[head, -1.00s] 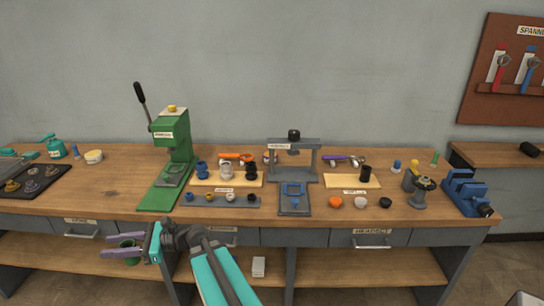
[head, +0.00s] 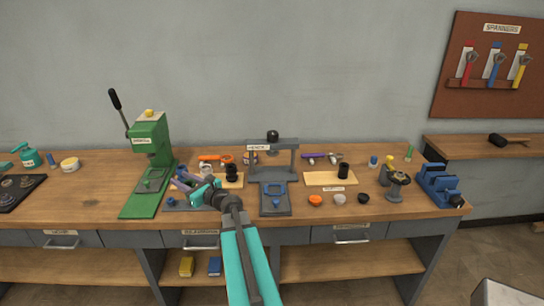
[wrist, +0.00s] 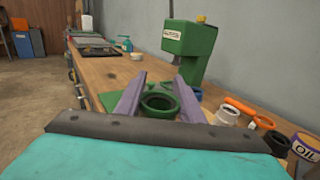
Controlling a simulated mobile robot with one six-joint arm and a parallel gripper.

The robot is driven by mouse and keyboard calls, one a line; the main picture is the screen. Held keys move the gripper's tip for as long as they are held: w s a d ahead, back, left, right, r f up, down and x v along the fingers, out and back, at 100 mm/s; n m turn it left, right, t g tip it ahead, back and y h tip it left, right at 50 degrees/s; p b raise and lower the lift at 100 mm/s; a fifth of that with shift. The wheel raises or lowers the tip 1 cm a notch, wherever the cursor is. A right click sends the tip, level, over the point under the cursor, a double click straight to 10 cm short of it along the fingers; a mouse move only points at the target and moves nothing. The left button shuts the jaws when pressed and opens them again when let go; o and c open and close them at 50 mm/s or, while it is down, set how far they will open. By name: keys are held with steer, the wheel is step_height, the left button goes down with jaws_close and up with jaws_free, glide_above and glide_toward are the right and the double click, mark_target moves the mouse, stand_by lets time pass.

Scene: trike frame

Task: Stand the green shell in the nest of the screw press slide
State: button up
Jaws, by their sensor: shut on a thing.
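My gripper (head: 184,180) is shut on the green shell (wrist: 158,104), which shows as a thick open ring between the fingers in the wrist view. In the head view the fingers and wrist hide the shell. My gripper is over the bench, left of the grey screw press (head: 272,146), close to the row of small parts. The press has a black knob on top.
A green lever press (head: 150,140) stands left of my gripper. A board with a black cup (head: 343,171) and orange, white and black caps (head: 338,199) lie right of the screw press. A blue vise (head: 440,184) stands at the bench's right end.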

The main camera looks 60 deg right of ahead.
steer(key=s+d+m+g+h+p, duration=0.1)
steer(key=s+d+m+g+h, duration=0.1)
steer(key=s+d, duration=0.4)
steer(key=s+d+m+g+h+p, duration=0.1)
steer(key=s+d+m+h, duration=0.3)
steer(key=d, duration=1.1)
steer(key=s+d+m+g+h+p, duration=0.1)
steer(key=s+d+m+g+h, duration=0.1)
steer(key=s+d+h, duration=0.4)
steer(key=s+d+m, duration=0.1)
steer(key=s+d, duration=0.2)
steer(key=d, duration=0.2)
steer(key=shift+s+g+h, duration=0.15)
steer(key=shift+g+h, duration=0.15)
steer(key=shift+g, duration=0.1)
steer(key=shift+f+b, duration=0.2)
steer(key=shift+b, duration=0.2)
steer(key=shift+f+b, duration=2.75)
steer(key=shift+b, duration=0.6)
steer(key=shift+b, duration=1.05)
steer(key=shift+f+b, duration=0.4)
steer(key=shift+b, duration=0.3)
